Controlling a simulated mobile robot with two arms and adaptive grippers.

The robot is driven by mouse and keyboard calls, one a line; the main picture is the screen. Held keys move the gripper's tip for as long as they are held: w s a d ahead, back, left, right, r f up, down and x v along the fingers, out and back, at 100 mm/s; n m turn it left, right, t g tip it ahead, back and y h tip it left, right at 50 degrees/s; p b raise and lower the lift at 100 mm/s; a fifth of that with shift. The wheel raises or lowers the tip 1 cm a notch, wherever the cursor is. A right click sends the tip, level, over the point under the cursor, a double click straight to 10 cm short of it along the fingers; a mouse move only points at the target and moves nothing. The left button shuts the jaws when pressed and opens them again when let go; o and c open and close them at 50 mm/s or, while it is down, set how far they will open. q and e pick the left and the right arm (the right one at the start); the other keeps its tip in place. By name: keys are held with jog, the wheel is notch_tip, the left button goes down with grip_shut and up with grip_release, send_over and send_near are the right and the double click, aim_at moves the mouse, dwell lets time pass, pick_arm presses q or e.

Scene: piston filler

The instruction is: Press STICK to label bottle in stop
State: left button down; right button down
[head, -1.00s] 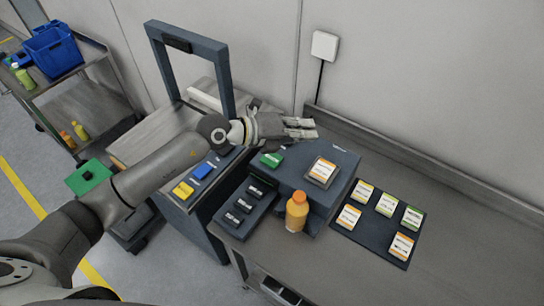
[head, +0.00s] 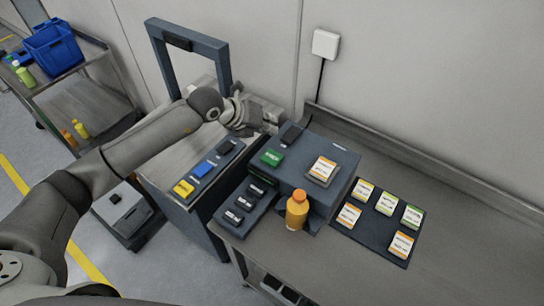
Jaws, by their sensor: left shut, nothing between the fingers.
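An orange bottle (head: 297,211) stands upright at the front notch of the grey-blue labeling machine (head: 322,160), which appears to be the stop. A green button block (head: 271,157) and a dark block (head: 291,135) sit on the machine's top; their lettering is too small to read. A white and orange label (head: 323,168) lies on a pad on the same top. My left gripper (head: 266,116) is shut and empty, behind and left of the green block and apart from it. My right gripper is not in view.
A dark mat (head: 372,238) with several labels lies right of the machine. A dark tray (head: 243,208) with black blocks sits in front. Yellow (head: 184,188) and blue (head: 204,169) buttons are on the left station, below an upright frame (head: 226,70). The bench's right side is clear.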

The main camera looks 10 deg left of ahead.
aim_at(270, 155)
pick_arm(q)
notch_tip(270, 155, down, 8)
jog(key=b, duration=0.5)
jog(key=shift+f+b, duration=0.25)
jog(key=shift+b, duration=0.1)
dwell(0.8)
jog(key=shift+f+b, duration=0.35)
jog(key=shift+f+b, duration=0.45)
jog(key=shift+f, duration=0.1)
dwell(0.7)
jog(key=shift+s+r, duration=0.1)
jog(key=shift+r+p, duration=0.6)
jog(key=shift+r, duration=0.2)
